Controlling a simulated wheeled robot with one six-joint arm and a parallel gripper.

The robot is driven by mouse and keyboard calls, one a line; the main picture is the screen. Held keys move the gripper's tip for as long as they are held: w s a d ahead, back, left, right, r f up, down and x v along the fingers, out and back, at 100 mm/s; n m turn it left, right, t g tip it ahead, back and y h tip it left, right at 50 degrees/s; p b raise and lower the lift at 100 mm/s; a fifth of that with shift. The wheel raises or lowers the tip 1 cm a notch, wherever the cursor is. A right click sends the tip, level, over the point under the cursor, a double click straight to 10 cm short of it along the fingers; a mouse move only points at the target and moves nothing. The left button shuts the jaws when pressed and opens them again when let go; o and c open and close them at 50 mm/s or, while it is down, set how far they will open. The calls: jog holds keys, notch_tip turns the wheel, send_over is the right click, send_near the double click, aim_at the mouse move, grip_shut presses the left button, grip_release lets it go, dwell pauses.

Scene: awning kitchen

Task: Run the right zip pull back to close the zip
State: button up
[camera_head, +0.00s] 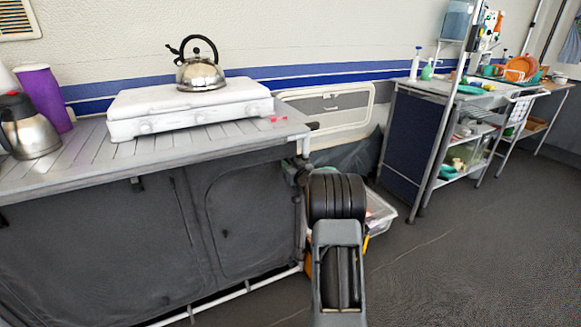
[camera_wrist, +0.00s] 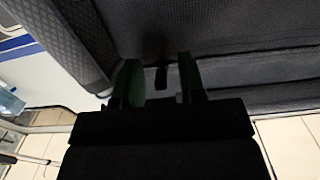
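My gripper (camera_wrist: 162,84) shows in the wrist view with its two dark fingers apart. A small black tab, which looks like a zip pull (camera_wrist: 161,77), hangs between the fingers with a gap on each side. Dark grey fabric (camera_wrist: 240,25) lies behind it. In the head view my arm hides the gripper. The fabric-fronted cupboard (camera_head: 90,250) stands at left, with a curved seam around its right door panel (camera_head: 250,210). A small dark tab (camera_head: 137,184) shows near the top of its left part. I cannot tell which tab the wrist view shows.
On the cupboard top are a white stove (camera_head: 190,108) with a kettle (camera_head: 200,72), a steel jug (camera_head: 28,128) and a purple cup (camera_head: 45,97). A clear bin (camera_head: 380,212) and a shelved stand (camera_head: 405,140) are to the right. The floor (camera_head: 480,250) at right is clear.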

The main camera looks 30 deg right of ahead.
jog(key=shift+w, duration=0.2)
jog(key=shift+c, duration=0.3)
grip_shut()
